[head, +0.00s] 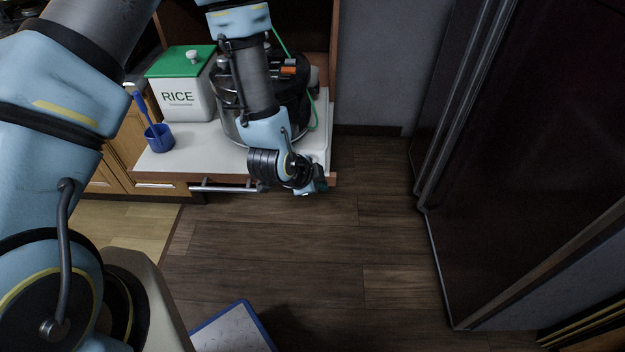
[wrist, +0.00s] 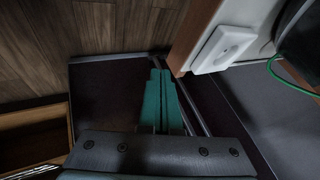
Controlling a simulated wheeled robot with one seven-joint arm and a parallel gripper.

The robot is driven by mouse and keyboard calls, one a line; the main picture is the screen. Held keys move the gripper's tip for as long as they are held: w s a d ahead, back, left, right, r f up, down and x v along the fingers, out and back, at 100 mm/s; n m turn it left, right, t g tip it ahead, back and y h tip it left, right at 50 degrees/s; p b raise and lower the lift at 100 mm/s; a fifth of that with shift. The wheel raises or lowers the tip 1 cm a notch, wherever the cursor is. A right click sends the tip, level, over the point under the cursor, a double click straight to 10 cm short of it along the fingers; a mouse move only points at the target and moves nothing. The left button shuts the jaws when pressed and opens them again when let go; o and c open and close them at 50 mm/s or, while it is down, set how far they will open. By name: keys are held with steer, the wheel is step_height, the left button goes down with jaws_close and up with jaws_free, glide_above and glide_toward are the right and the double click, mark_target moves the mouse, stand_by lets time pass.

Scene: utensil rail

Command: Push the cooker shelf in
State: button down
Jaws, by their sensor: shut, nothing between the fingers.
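The cooker shelf (head: 205,150) is a white-topped board with a wooden front edge and a metal bar handle (head: 222,188). It stands out from the cabinet at the upper left of the head view. The dark cooker (head: 292,95) sits on it, partly hidden behind my arm. My gripper (head: 319,186) is at the shelf's front right corner. In the wrist view its green fingers (wrist: 160,75) are together and empty, close beside a wooden edge (wrist: 193,38). I cannot tell whether they touch it.
A white rice box (head: 180,100) with a green lid and a blue cup (head: 159,137) with a utensil stand on the shelf. A green cord (head: 314,115) hangs by the cooker. A tall dark cabinet (head: 530,130) stands at the right. The wooden floor (head: 320,240) between is clear.

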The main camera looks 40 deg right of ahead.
steer(key=shift+w+d+r, duration=0.1)
steer(key=shift+w+d, duration=0.5)
steer(key=shift+w, duration=0.15)
steer(key=shift+w+d+r, duration=0.1)
steer(key=shift+w+d, duration=0.45)
steer(key=shift+w, duration=0.2)
